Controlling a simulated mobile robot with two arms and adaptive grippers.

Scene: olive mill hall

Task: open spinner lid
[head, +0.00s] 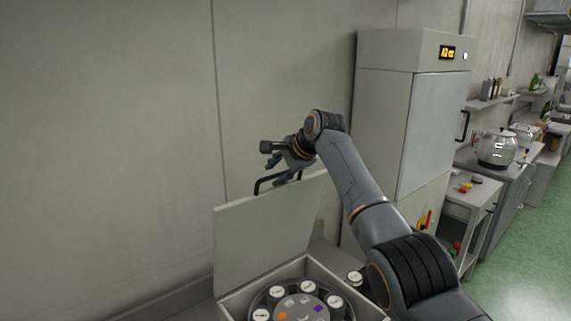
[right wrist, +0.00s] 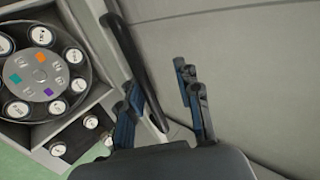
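The spinner is a pale box (head: 234,305) at the bottom of the head view, with a round rotor (head: 300,306) of white-capped tubes inside. Its flat grey lid (head: 262,240) stands raised, nearly upright, and the inside is uncovered. A black bar handle (head: 264,181) sits at the lid's upper edge. My right gripper (head: 278,172) is at this handle. In the right wrist view its fingers (right wrist: 162,98) are apart, and the handle (right wrist: 134,66) runs between them, close to the left finger. The rotor also shows there (right wrist: 42,72). My left gripper is in neither view.
A tall grey cabinet (head: 390,120) with a lit display stands right of the spinner. A low stand (head: 478,205) and a counter with a steel kettle (head: 497,148) are further right. The wall is close behind the lid. Green floor (head: 530,260) is clear at right.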

